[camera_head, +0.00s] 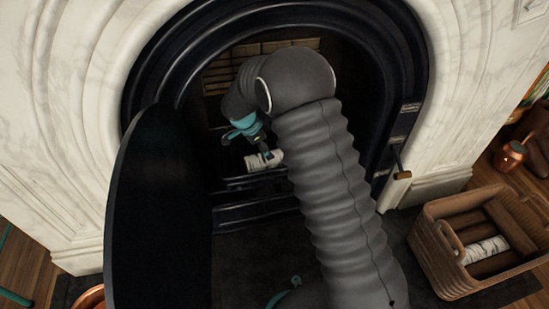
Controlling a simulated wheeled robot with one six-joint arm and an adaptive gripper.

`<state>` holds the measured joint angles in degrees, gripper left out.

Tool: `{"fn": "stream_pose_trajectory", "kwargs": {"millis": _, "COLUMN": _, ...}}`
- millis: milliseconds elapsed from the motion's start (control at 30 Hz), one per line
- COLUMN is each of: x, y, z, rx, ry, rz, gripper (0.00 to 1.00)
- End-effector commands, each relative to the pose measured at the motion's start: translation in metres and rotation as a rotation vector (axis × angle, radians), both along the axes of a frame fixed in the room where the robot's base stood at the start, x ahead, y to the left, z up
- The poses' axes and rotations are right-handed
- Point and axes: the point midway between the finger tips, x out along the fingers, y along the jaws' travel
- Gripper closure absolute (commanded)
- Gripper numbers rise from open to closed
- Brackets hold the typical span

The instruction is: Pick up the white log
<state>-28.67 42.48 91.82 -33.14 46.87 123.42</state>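A white log (258,162) with dark marks is in the fireplace opening, at the front of the dark grate. My gripper (262,152) reaches down into the opening, and a teal finger overlaps the log's top in this view. Another teal part of the gripper juts out to the left, above the log. Whether the fingers close on the log cannot be told; my arm hides part of the area to the right. A second white log (485,250) lies in the wicker basket (440,258) at the right, among brown logs.
The black arched fireplace surround (160,75) and white marble (75,120) frame the opening closely. A large dark panel (158,215) stands at the left front. A handle (401,175) juts from the surround's right side. A copper pot (510,155) stands far right.

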Motion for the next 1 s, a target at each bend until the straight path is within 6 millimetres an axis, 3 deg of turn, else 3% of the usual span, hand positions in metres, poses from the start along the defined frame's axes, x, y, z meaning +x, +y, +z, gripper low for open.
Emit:
{"fn": "stream_pose_trajectory", "kwargs": {"millis": 200, "x": 0.008, "y": -0.010, "z": -0.029, "rx": -0.001, "ry": 0.001, "rz": 0.001, "gripper": 0.18}}
{"fn": "stream_pose_trajectory", "kwargs": {"millis": 467, "x": 0.011, "y": -0.015, "z": -0.040, "rx": 0.000, "ry": 0.001, "rz": 0.000, "gripper": 0.18}}
{"fn": "stream_pose_trajectory", "kwargs": {"millis": 800, "x": 0.023, "y": -0.029, "z": -0.078, "rx": -0.001, "ry": 0.001, "rz": 0.001, "gripper": 0.18}}
{"fn": "stream_pose_trajectory", "kwargs": {"millis": 1000, "x": 0.024, "y": -0.031, "z": -0.081, "rx": 0.000, "ry": -0.001, "rz": 0.001, "gripper": 0.18}}
